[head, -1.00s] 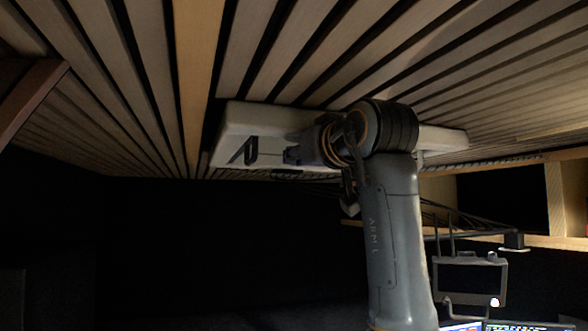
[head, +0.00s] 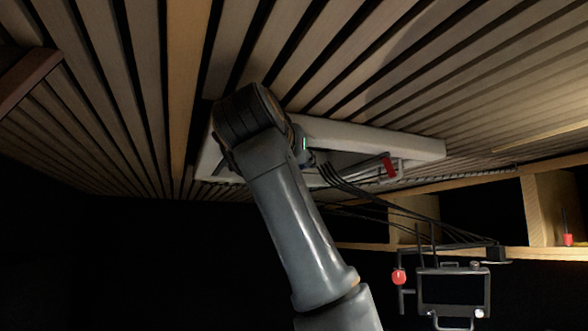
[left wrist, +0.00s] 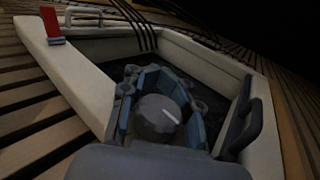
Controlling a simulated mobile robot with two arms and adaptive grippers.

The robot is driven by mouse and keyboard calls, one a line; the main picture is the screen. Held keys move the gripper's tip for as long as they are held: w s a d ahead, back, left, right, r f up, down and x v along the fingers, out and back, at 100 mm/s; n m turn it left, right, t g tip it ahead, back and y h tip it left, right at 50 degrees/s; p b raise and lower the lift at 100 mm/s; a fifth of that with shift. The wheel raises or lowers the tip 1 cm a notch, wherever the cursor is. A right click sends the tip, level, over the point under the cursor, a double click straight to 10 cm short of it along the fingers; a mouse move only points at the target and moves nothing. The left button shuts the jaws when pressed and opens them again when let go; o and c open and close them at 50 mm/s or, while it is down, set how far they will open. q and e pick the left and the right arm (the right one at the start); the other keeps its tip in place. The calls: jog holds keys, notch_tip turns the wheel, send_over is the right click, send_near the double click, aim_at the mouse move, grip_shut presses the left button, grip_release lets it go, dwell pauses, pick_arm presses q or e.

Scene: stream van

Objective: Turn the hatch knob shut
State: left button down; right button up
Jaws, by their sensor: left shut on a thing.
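The white hatch frame (head: 375,138) is set in the slatted ceiling in the head view. It also fills much of the left wrist view (left wrist: 75,80). The round dark grey hatch knob (left wrist: 157,117), with a white line on its face, sits inside the frame in the left wrist view. My left gripper (left wrist: 160,98) has its blue-padded fingers around the knob and is shut on it. In the head view my left arm covers the left part of the hatch and hides the knob and fingers. My right gripper is not in view.
A red-tipped bracket (head: 390,166) sits at the hatch's right side; it also shows in the left wrist view (left wrist: 52,25). Black cables run from the hatch to a wooden shelf (head: 545,210). A monitor (head: 452,290) stands at lower right. A black handle (left wrist: 240,115) is beside the knob.

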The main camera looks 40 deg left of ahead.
pick_arm(q)
jog(key=shift+h, duration=0.3)
jog(key=c, duration=1.3)
grip_release()
jog(key=shift+d, duration=0.1)
jog(key=shift+o, duration=0.2)
jog(key=shift+s, duration=0.1)
jog(key=v, duration=1.2)
jog(key=shift+f, duration=0.15)
